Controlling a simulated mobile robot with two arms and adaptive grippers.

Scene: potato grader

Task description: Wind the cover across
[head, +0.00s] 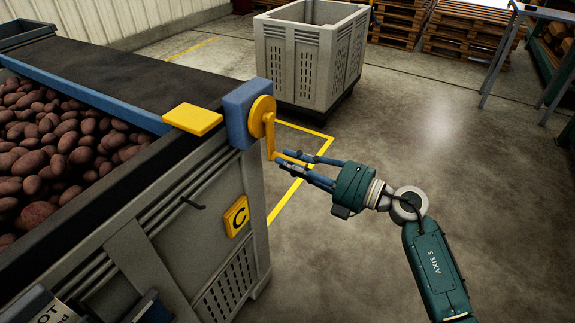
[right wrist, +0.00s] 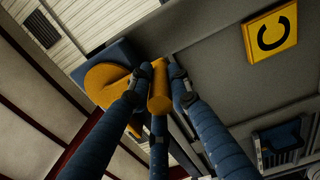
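A grey crate (head: 190,245) full of potatoes (head: 60,145) stands at the left. A dark cover (head: 140,80) with a blue edge bar (head: 85,97) lies over its far part; potatoes on the near side are bare. A yellow crank (head: 262,115) sits on a blue housing (head: 238,108) at the crate's corner. My right gripper (head: 283,164) has its fingers around the crank's handle. In the right wrist view the fingers (right wrist: 160,80) press against both sides of the yellow handle (right wrist: 159,102), with a third finger below. My left gripper is not in view.
A yellow block (head: 192,119) sits on the crate rim, and a yellow C plate (head: 236,215) on its side. An empty grey crate (head: 312,55) stands behind, with wooden pallets (head: 465,35) beyond. The concrete floor at right is clear.

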